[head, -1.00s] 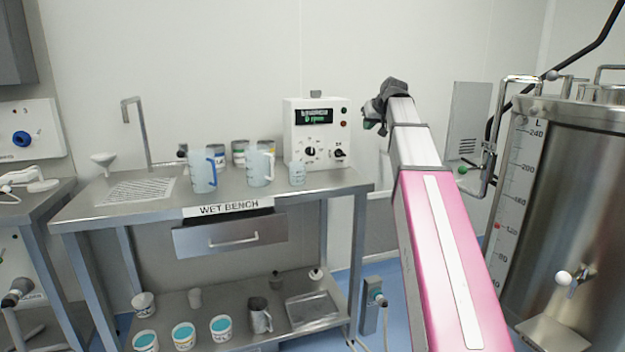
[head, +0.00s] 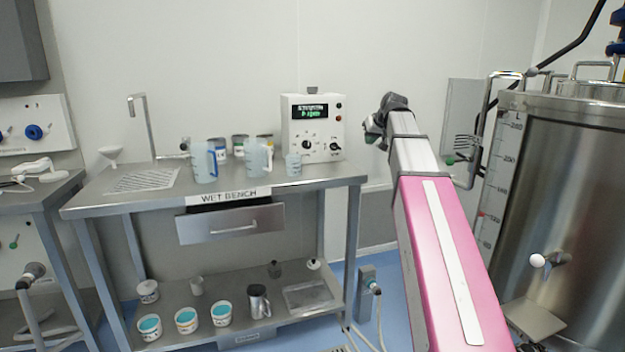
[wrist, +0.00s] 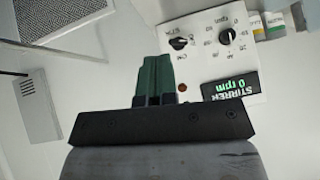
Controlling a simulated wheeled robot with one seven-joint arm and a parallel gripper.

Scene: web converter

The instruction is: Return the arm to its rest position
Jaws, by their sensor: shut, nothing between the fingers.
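My arm, with its pink and white links, reaches forward in the right half of the head view. My gripper (head: 374,128) is at its far end, to the right of the stirrer control box (head: 314,128) and apart from it. In the wrist view my gripper (wrist: 153,62) shows two green fingers side by side, closed with nothing between them. The stirrer box (wrist: 215,50) appears upside down behind them, its display lit green.
The wet bench (head: 95,203) stands left, holding jugs (head: 204,162), a funnel (head: 110,154) and tubs. Its drawer (head: 232,225) looks slightly open. A large steel tank (head: 570,190) stands close on the right. Blue floor shows between bench and tank.

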